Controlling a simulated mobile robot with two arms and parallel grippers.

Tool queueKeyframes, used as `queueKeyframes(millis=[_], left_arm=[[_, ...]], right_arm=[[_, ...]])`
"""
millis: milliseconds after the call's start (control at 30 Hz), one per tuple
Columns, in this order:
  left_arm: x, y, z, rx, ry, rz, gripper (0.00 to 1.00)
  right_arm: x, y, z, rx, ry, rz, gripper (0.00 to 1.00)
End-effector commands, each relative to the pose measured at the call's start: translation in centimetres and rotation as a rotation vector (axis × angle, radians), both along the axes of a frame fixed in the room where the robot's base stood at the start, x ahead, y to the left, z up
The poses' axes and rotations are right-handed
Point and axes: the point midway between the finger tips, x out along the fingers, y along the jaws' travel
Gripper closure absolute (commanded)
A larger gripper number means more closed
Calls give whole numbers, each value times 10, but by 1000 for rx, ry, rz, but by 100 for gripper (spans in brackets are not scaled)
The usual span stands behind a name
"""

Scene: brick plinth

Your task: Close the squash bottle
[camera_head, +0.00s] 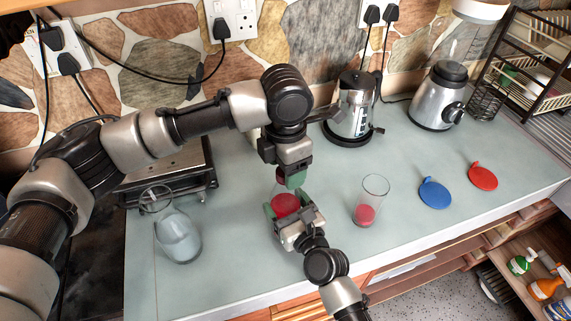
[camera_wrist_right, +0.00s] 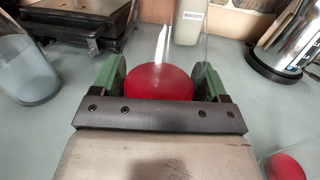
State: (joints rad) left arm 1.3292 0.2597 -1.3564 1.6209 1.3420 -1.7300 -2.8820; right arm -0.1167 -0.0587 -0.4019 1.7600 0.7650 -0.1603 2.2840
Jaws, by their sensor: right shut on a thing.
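A clear vessel with red liquid (camera_head: 285,205), seemingly the squash bottle, stands on the counter between the green fingers of my right gripper (camera_head: 287,213). My right gripper is shut on it. In the right wrist view the red liquid (camera_wrist_right: 160,82) sits between the fingers (camera_wrist_right: 160,78), with clear walls rising above it. My left gripper (camera_head: 292,178) points down right above and behind the vessel. Whether its jaws are open or touch the vessel is hidden. A red lid (camera_head: 483,177) and a blue lid (camera_head: 435,192) lie flat on the counter at the right.
A glass with red liquid (camera_head: 366,212) stands right of my right gripper. A jug with pale liquid (camera_head: 179,240) stands at the left. A kettle (camera_head: 352,110), a blender base (camera_head: 438,100) and a dish rack (camera_head: 540,75) line the back. The right front counter is mostly clear.

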Motion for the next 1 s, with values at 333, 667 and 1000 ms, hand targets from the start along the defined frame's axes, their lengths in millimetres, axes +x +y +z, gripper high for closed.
queueKeyframes(millis=[333,667,1000], left_arm=[[0,-1,23,-1,-2,-1,37],[0,0,45,0,1,-1,37],[0,0,46,0,1,119,41]], right_arm=[[0,0,0,-1,0,0,92],[0,0,0,-1,0,0,92],[0,0,0,-1,0,0,92]])
